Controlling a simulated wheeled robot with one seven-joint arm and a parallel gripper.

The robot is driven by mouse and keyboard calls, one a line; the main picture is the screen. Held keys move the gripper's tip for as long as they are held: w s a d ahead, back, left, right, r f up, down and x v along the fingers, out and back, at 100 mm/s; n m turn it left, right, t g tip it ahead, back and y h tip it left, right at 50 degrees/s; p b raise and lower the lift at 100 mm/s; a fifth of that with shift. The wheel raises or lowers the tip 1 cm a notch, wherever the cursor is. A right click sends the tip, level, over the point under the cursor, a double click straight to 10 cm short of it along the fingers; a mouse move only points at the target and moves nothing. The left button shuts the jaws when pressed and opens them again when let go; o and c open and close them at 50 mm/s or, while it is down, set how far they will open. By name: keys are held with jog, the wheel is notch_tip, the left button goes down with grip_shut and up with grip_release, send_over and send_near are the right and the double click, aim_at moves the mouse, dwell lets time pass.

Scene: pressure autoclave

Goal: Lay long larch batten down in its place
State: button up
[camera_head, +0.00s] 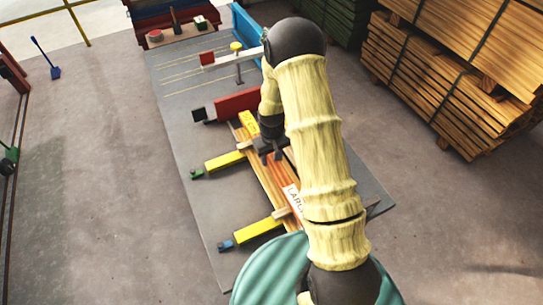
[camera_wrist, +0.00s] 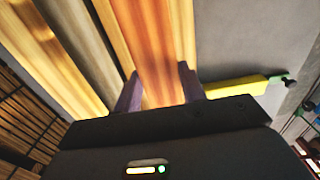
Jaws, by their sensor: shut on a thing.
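The long larch batten (camera_head: 281,173) is a reddish-orange strip, partly hidden by my arm in the head view. In the wrist view the batten (camera_wrist: 152,45) runs lengthwise between the two fingers and away from me. My gripper (camera_head: 271,153) is shut on it, with one finger on each side; the fingers also show in the wrist view (camera_wrist: 160,88). Paler strips of wood (camera_wrist: 112,25) lie alongside it. A white label reading roughly "LARCH" (camera_head: 293,198) shows beside my arm. I cannot tell whether the batten touches the surface below.
The grey table (camera_head: 185,130) carries two yellow bars (camera_head: 225,161) (camera_head: 257,231) with green and blue ends, and a red block (camera_head: 237,104). A yellow-topped post (camera_head: 237,48) stands farther back. Stacked timber (camera_head: 440,85) is at the right. The table's left side is mostly clear.

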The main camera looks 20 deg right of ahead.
aim_at(272, 159)
jog(key=shift+f, duration=0.35)
jog(key=o, duration=1.2)
jog(key=shift+r+p, duration=0.35)
jog(key=shift+r, duration=0.5)
notch_tip(272, 159, up, 12)
jog(key=b, duration=0.3)
jog(key=shift+f, duration=0.2)
